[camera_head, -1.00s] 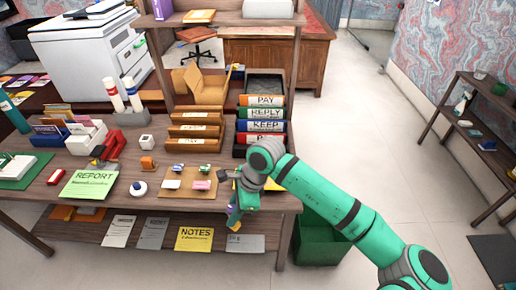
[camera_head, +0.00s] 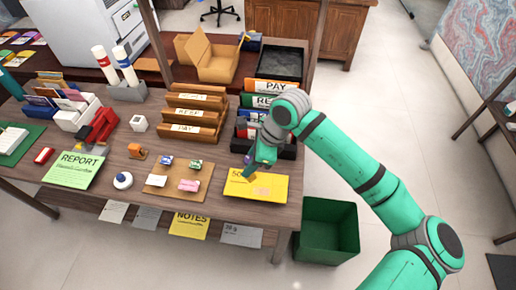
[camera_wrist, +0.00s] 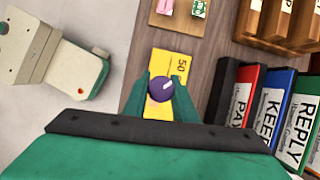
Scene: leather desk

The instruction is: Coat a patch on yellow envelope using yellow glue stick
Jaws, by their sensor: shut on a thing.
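The yellow envelope (camera_head: 272,188) lies flat near the desk's front right corner, with a faint pinkish mark on it. In the wrist view part of the envelope (camera_wrist: 167,62) shows with "50" printed on it. My gripper (camera_head: 258,164) is over the envelope's upper left part, pointing down. It is shut on the glue stick (camera_head: 250,178), whose orange-yellow lower end shows just at the envelope. I cannot tell whether it touches. In the wrist view my green fingers (camera_wrist: 163,90) flank the stick's purple round end (camera_wrist: 160,88).
Colored binders (camera_head: 272,101) stand behind the envelope, close to my wrist. A brown board (camera_head: 180,184) with small colored pieces lies left of it. Wooden file trays (camera_head: 193,115) stand further back. A green bin (camera_head: 327,230) is on the floor right of the desk.

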